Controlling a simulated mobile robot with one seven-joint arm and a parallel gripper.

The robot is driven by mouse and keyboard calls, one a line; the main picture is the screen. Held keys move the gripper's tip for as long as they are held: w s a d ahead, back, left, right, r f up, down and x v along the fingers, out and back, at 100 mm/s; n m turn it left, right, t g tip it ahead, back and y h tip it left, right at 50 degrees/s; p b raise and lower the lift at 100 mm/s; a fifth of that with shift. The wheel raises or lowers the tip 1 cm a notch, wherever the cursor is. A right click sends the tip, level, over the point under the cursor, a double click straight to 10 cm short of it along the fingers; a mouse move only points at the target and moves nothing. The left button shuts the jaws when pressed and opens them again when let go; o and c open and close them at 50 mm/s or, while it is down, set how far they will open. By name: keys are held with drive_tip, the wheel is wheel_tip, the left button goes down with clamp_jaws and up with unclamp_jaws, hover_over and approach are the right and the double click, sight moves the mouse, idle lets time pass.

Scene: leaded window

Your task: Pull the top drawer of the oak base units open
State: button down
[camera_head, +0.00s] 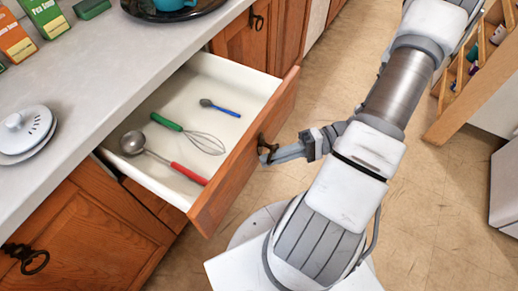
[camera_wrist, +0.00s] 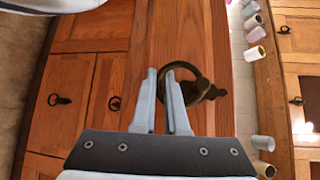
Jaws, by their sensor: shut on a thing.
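The top drawer (camera_head: 244,168) of the oak base units (camera_head: 90,228) stands well open in the head view. Its pale inside shows a ladle with a red handle (camera_head: 160,157), a whisk with a green handle (camera_head: 190,134) and a small blue-handled spoon (camera_head: 220,108). My gripper (camera_head: 272,155) is at the drawer front, at its dark ring handle (camera_head: 265,147). In the wrist view my gripper (camera_wrist: 168,75) has its two fingers closed on the ring of the handle (camera_wrist: 205,88). The drawer front (camera_wrist: 185,35) fills the middle of that view.
A grey worktop (camera_head: 110,75) above the drawer carries a white lidded dish (camera_head: 25,133), seed boxes (camera_head: 45,15) and a dark tray (camera_head: 170,10). Open tiled floor (camera_head: 410,215) lies right of my arm. A wooden shelf unit (camera_head: 475,75) stands at the upper right.

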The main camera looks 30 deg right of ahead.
drive_tip(key=shift+s+d, duration=0.2)
drive_tip(key=shift+s, duration=0.05)
drive_tip(key=c, duration=1)
unclamp_jaws()
drive_tip(key=shift+o, duration=0.2)
drive_tip(key=p+v, duration=0.2)
drive_tip(key=v, duration=1.5)
drive_tip(key=shift+d, duration=0.2)
drive_tip(key=shift+s+d+r, duration=0.1)
